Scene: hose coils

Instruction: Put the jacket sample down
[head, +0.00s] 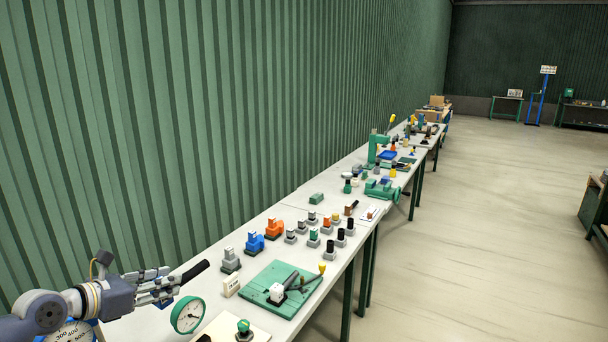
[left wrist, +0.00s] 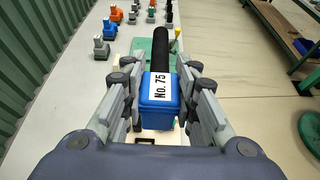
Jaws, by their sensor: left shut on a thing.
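The sample in my left gripper (head: 172,284) is a blue block with a white "No. 75" label (left wrist: 159,87) and a black rod (left wrist: 161,50) standing out from it. In the left wrist view the fingers (left wrist: 160,105) are closed on both sides of the blue block. In the head view the black rod (head: 195,271) points away from the fingers, tilted, over the near end of the bench. The fingers hide most of the block there. My right gripper is not in view.
The long white bench (head: 180,268) runs along the green wall. A round gauge (head: 188,314), a green board (head: 283,288), a blue block piece (head: 254,243) and several coloured pieces on grey bases crowd it. A green plunger (head: 243,328) stands near the front.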

